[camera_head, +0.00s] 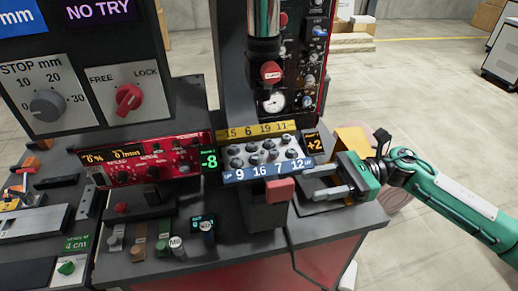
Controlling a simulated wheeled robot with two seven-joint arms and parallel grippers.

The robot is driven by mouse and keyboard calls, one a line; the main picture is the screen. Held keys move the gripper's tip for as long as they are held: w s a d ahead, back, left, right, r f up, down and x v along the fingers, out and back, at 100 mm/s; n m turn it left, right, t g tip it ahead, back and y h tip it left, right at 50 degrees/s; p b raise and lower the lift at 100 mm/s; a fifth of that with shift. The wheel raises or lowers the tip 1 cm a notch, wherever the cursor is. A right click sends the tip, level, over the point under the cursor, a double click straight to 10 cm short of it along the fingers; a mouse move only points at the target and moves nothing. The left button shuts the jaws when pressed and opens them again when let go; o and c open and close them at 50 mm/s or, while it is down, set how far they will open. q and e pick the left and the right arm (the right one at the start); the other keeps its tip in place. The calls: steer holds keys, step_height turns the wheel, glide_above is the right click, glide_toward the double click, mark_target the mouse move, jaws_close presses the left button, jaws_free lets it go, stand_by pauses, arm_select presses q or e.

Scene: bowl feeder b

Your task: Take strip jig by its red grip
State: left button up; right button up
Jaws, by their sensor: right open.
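A red block-shaped grip (280,190) stands at the front of the bench, on top of a dark box-like body (268,214). I take this to be the red grip of the strip jig, but I cannot tell the jig's full outline. My right gripper (318,182) comes in from the right, its two grey fingers pointing left. It is open, with nothing seen between the fingers, and the fingertips are a little right of the red grip, apparently apart from it. My left gripper is not in view.
A panel of several knobs (265,152) with a yellow number strip (262,130) and a blue number strip (268,171) lies behind the grip. A red control box (155,160) stands left. A yellow part (352,140) is behind my right gripper. Several small knobs line the front left.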

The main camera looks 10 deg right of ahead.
mark_target(271, 189)
steer(key=a+p, duration=0.1)
steer(key=a, duration=0.2)
steer(key=a+r+p, duration=0.1)
steer(key=a+p, duration=0.1)
steer(key=a, duration=0.1)
steer(key=a+p, duration=0.2)
steer(key=a, duration=0.1)
steer(key=shift+s+a+r, duration=0.2)
steer(key=shift+a+r, duration=0.15)
steer(key=shift+a+p, duration=0.3)
steer(key=shift+f, duration=0.2)
steer(key=c, duration=0.9)
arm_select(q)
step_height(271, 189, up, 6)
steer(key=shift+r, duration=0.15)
arm_select(e)
jaws_close()
